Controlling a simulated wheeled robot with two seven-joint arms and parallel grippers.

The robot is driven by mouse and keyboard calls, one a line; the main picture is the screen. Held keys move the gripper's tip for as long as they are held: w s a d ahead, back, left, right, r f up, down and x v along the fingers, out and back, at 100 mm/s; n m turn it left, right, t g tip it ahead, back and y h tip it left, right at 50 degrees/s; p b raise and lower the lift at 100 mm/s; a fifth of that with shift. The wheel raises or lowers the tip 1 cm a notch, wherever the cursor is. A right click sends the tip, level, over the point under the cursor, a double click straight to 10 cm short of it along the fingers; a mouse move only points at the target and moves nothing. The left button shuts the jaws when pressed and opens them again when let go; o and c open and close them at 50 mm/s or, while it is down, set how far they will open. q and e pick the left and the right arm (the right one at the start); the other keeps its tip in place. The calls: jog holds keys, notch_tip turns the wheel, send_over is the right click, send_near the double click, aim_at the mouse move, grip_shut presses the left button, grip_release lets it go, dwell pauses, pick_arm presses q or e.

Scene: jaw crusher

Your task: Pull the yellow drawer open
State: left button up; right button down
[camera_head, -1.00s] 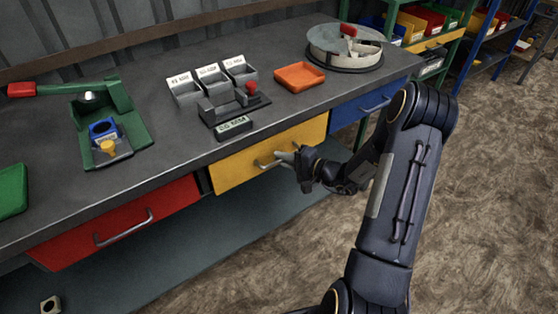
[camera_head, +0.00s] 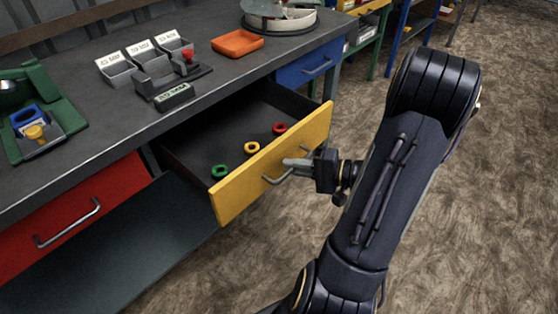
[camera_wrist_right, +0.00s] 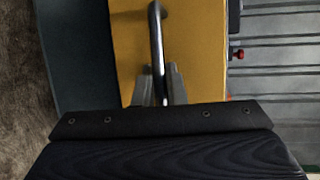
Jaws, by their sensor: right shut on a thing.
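The yellow drawer (camera_head: 262,172) stands well out from the workbench in the head view. Inside it lie a green ring (camera_head: 220,171), a yellow ring (camera_head: 251,148) and a red ring (camera_head: 280,128). My right gripper (camera_head: 288,165) is shut on the drawer's metal handle (camera_head: 274,180). In the right wrist view, the fingers (camera_wrist_right: 160,85) close around the handle (camera_wrist_right: 156,40) in front of the yellow drawer front (camera_wrist_right: 195,50). My left gripper is not in view.
A closed red drawer (camera_head: 75,205) is to the left and a closed blue drawer (camera_head: 308,65) to the right. The bench top holds small grey bins (camera_head: 118,72), an orange tray (camera_head: 237,43) and a green press (camera_head: 45,110). The floor (camera_head: 490,200) at right is clear.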

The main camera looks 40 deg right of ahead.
jog(key=shift+s, duration=1.05)
jog(key=c, duration=1.5)
grip_release()
jog(key=shift+d, duration=0.1)
jog(key=v, duration=0.7)
jog(key=shift+s+d, duration=0.2)
jog(key=shift+s, duration=0.15)
